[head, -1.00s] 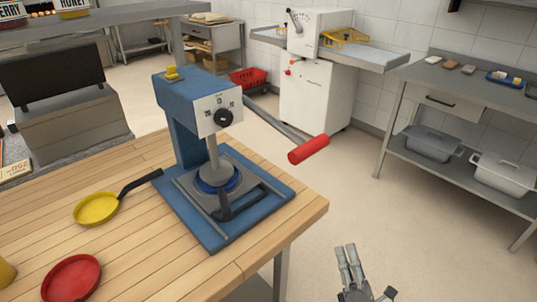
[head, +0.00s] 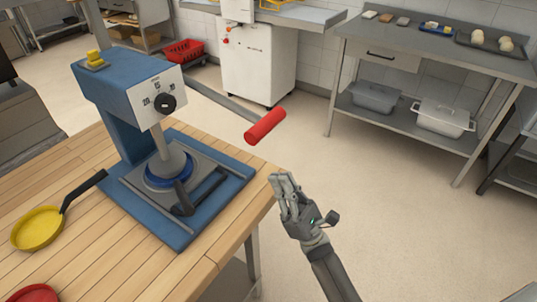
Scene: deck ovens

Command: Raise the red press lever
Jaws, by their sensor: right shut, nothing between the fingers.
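The blue press (head: 104,89) stands on the wooden table, with a white dial plate and a black knob on its front. Its lever (head: 221,101) is a grey bar that sticks out to the right and ends in a red cylindrical grip (head: 265,126). The grip hangs out past the table edge. My right gripper (head: 283,182) is shut and empty, just below and slightly right of the red grip, with a gap between them. Its fingers point up toward the grip. My left gripper is not in view.
A yellow pan (head: 38,228) and part of a red dish (head: 34,293) lie on the wooden table (head: 140,262). A white machine (head: 258,62) and a steel table (head: 440,57) with bins stand behind. The floor between is clear.

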